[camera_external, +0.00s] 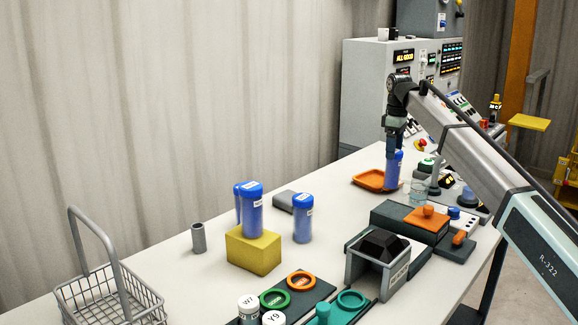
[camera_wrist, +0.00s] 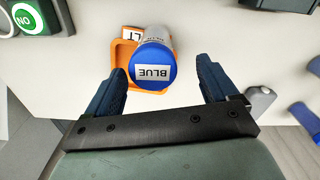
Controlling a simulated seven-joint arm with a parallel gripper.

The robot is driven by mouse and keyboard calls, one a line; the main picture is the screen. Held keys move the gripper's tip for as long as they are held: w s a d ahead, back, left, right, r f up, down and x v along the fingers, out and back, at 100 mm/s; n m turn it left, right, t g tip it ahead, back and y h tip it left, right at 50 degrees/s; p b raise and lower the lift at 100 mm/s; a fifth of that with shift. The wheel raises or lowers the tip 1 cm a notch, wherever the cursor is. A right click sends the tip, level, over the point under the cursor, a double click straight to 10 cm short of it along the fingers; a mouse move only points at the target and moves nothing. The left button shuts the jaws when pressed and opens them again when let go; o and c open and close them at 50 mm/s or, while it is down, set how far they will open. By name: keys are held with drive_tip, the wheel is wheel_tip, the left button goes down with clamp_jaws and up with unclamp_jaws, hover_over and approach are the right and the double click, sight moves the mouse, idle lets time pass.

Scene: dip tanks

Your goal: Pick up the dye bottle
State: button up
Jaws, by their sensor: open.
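A dye bottle with a blue cap (camera_wrist: 152,66) labelled BLUE stands upright in the wrist view, overlapping the orange tray (camera_wrist: 122,52). In the external view the same blue bottle (camera_external: 393,172) is by the right side of the orange tray (camera_external: 366,181); I cannot tell whether it stands in the tray or beside it. My gripper (camera_external: 392,152) points down over this bottle. In the wrist view my gripper (camera_wrist: 163,72) is open, with one finger on each side of the cap and gaps showing. The bottle's lower part is mostly hidden.
Other blue-capped bottles stand further left: one on a yellow block (camera_external: 253,252), one behind it, and one on the table (camera_external: 303,222). A glass beaker (camera_external: 417,191) and a dark block with an orange lid (camera_external: 421,220) are close on the right. A wire basket (camera_external: 108,300) is front left.

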sight(394, 164)
drive_tip(key=shift+w+d+f, duration=0.1)
drive_tip(key=shift+f, duration=1)
drive_tip(key=shift+w+d+f, duration=0.1)
drive_tip(key=shift+w+f, duration=0.05)
drive_tip(key=shift+f, duration=0.95)
drive_tip(key=shift+w+d+f, duration=0.1)
drive_tip(key=shift+f, duration=1)
drive_tip(key=c, duration=1.4)
wheel_tip(394, 164, up, 9)
drive_tip(key=shift+w+r, duration=0.15)
drive_tip(key=shift+r, duration=0.05)
drive_tip(key=shift+w+a+r, duration=0.15)
drive_tip(key=shift+w+r, duration=0.05)
drive_tip(key=shift+w, duration=0.1)
drive_tip(key=w+a+f, duration=0.2)
drive_tip(key=w, duration=0.4)
drive_tip(key=shift+s+f, duration=0.15)
drive_tip(key=shift+f, duration=4.5)
